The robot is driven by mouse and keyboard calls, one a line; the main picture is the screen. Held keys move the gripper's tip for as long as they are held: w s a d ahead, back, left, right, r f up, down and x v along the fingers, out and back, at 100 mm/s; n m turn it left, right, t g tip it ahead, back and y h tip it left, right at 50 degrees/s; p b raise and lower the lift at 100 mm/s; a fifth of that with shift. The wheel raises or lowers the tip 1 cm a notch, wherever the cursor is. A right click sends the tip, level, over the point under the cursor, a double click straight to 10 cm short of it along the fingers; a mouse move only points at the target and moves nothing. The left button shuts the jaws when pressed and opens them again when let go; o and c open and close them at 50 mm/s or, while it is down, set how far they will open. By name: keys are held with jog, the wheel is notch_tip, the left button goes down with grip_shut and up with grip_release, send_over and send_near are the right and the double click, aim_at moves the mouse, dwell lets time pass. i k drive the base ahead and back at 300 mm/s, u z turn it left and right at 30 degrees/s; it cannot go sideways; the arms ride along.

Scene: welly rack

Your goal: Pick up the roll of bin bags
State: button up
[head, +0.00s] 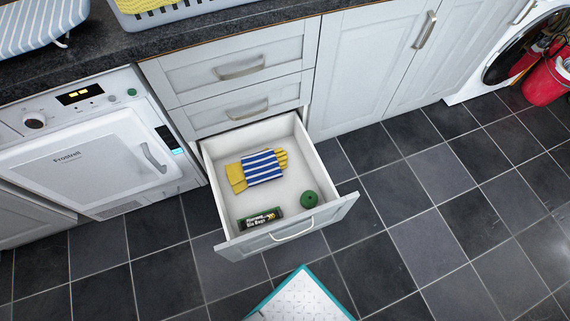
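The roll of bin bags (260,219) is a dark green and black roll with a printed label. It lies in the open drawer (217,170), at the front left, close behind the drawer's front panel. A round green ball-like thing (309,198) sits to its right in the same drawer. Yellow gloves with a blue and white striped part (263,167) lie behind it, near the drawer's middle. My gripper is not in view.
The drawer juts out over the dark tiled floor, below two shut drawers (240,88). A white appliance (90,160) stands to the left. A teal-edged white thing (301,297) is in front. A red container (545,83) stands at far right. Floor to the right is clear.

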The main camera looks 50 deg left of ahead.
aim_at(274, 213)
jog(key=u, duration=0.4)
jog(key=k, duration=0.4)
jog(key=u, duration=1.35)
jog(key=k, duration=0.55)
jog(key=u, duration=1.05)
jog(key=i, duration=1.2)
jog(key=z, duration=0.65)
